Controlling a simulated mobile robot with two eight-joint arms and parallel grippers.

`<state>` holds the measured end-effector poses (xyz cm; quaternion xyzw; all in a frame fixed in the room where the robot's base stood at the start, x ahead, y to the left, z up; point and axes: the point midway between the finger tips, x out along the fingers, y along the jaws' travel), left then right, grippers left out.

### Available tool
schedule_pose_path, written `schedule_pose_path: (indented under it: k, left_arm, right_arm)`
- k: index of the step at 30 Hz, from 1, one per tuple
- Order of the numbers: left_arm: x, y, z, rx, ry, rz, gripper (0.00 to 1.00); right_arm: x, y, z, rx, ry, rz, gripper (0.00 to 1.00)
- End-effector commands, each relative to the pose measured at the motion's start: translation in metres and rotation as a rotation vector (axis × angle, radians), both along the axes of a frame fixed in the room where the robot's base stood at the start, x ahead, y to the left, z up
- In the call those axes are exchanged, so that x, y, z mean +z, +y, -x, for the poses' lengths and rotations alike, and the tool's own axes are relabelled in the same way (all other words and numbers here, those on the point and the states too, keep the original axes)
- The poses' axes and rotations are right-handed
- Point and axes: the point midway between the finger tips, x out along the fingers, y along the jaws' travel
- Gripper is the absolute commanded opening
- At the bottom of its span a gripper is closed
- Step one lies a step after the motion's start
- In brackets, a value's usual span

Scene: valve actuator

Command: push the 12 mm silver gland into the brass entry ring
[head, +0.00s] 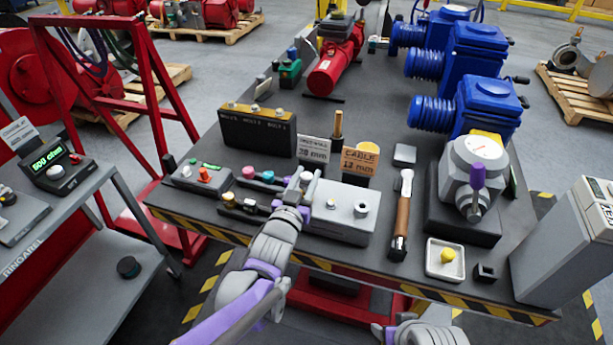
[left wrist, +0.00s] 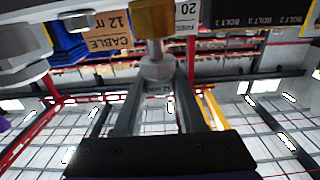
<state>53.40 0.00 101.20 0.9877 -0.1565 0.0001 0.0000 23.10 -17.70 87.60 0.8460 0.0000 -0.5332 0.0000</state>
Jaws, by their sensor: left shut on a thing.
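My left gripper (head: 303,187) is over the left end of the grey block (head: 340,225) on the bench. In the left wrist view its two fingers (left wrist: 155,95) are shut on a small silver gland (left wrist: 156,68). A narrow stem runs from the gland toward a brass-coloured part (left wrist: 153,18), likely the entry ring. I cannot tell whether they touch. In the head view the gland is not clear among the fingertips. My right gripper (head: 425,333) shows only partly at the bottom edge.
Coloured-topped parts (head: 268,176) stand left of my gripper. Behind the block are a cable sign (head: 359,162), a brass post (head: 338,124) and a black bolt box (head: 258,132).

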Motion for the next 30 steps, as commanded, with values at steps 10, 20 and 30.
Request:
schedule_pose_path:
  k: [10, 20, 30]
  left_arm:
    - [-0.010, 0.000, 0.000, 0.000, 0.000, 0.000, 0.00]
    - [-0.018, 0.000, 0.000, 0.000, 0.000, 0.000, 0.00]
    - [-0.021, 0.000, 0.000, 0.000, -0.001, 0.000, 0.68]
  right_arm:
    - [-0.009, 0.000, 0.001, 0.000, 0.003, 0.000, 0.68]
    - [-0.016, 0.000, 0.003, 0.000, 0.006, 0.000, 0.68]
    - [-0.018, 0.000, 0.003, 0.000, 0.006, 0.000, 0.68]
